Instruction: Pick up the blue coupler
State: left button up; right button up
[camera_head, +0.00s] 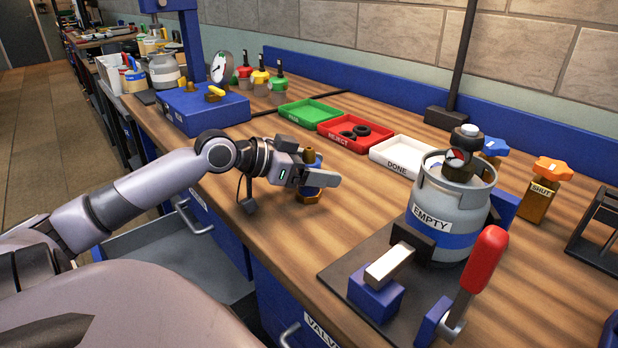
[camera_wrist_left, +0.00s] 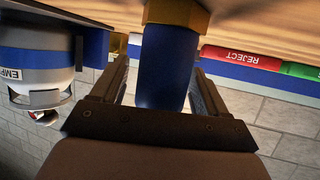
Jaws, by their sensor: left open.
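The blue coupler (camera_head: 314,162) stands on the wooden workbench, with a brass hex base (camera_head: 308,196) at its foot. My left gripper (camera_head: 313,178) is at the coupler and partly hides it in the head view. In the left wrist view, which is upside down, the blue body of the coupler (camera_wrist_left: 167,65) is between the two fingers of my left gripper (camera_wrist_left: 160,85). The fingers are open, with a visible gap on the left side; contact on the right side is hard to tell. My right gripper is in neither view.
A grey cylinder marked EMPTY (camera_head: 420,212) stands in a fixture with a red-handled clamp (camera_head: 484,260) at the right. Green (camera_head: 310,113), red REJECT (camera_head: 335,136) and white DONE (camera_head: 393,166) trays lie behind the coupler. A blue box (camera_head: 190,112) stands further left.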

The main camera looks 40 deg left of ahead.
pick_arm(q)
jog(key=c, duration=1.2)
jog(key=shift+r, duration=0.15)
